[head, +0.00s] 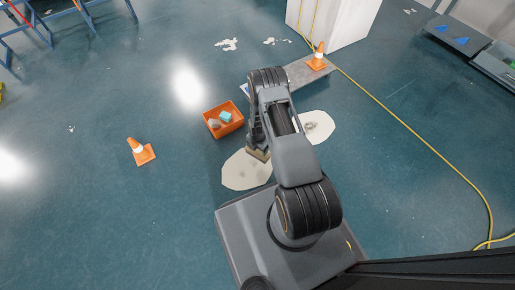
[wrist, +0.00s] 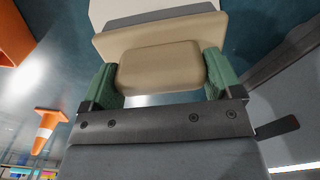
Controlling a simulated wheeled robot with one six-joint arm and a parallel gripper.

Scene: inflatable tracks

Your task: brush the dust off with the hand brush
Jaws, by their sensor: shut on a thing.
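The hand brush (wrist: 160,68) is a tan block with a wider tan plate and a grey strip beyond it. My gripper (wrist: 160,75) is shut on its block, with one green finger on each side. In the head view the brush (head: 259,155) shows below my arm, over the right part of a pale dust patch (head: 240,173) on the floor. I cannot tell whether it touches the floor. A second pale patch (head: 318,124) with a small grey heap lies to the right, partly behind my arm.
An orange bin (head: 237,126) with a few things in it stands left of my arm. An orange cone (head: 141,151) stands farther left. Another cone (head: 317,60) is on a grey board (head: 299,76) at the back. A yellow cable (head: 420,122) runs along the right. The left floor is mostly clear.

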